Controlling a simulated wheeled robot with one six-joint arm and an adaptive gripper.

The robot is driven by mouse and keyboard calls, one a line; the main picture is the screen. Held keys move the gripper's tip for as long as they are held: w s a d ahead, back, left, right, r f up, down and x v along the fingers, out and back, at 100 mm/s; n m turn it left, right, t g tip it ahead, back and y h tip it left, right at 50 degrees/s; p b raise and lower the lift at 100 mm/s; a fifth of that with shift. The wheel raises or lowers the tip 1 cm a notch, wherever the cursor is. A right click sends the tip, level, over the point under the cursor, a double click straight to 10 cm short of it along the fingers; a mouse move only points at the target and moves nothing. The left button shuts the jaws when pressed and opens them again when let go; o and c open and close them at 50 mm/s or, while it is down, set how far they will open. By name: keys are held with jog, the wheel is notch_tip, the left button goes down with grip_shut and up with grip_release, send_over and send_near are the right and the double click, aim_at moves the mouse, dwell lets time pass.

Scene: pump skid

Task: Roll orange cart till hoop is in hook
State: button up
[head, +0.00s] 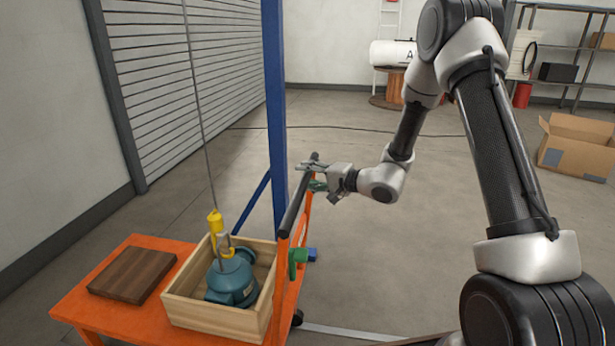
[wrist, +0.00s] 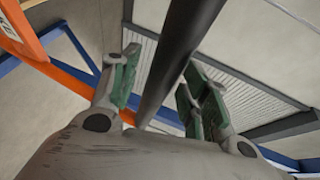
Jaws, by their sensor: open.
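The orange cart (head: 78,306) stands at lower left, with a black push bar (head: 295,208) on orange uprights at its right end. A wooden crate (head: 215,317) on it holds a teal pump (head: 232,278). A yellow hook (head: 215,224) hangs on a cable over the pump. The hoop on the pump's top overlaps the hook in the head view; I cannot tell whether it is in the hook. My gripper (head: 314,177) is open at the push bar's far part. In the wrist view, green-padded fingers (wrist: 160,65) stand on both sides of the bar (wrist: 176,50), with gaps visible.
A dark wooden block (head: 133,274) lies on the cart's left part. A blue post (head: 274,90) rises behind the cart, with a blue brace at its foot. The floor right of the cart is clear. A cardboard box (head: 575,148) stands far right.

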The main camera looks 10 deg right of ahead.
jog(key=v, duration=1.1)
jog(key=shift+s+d, duration=0.15)
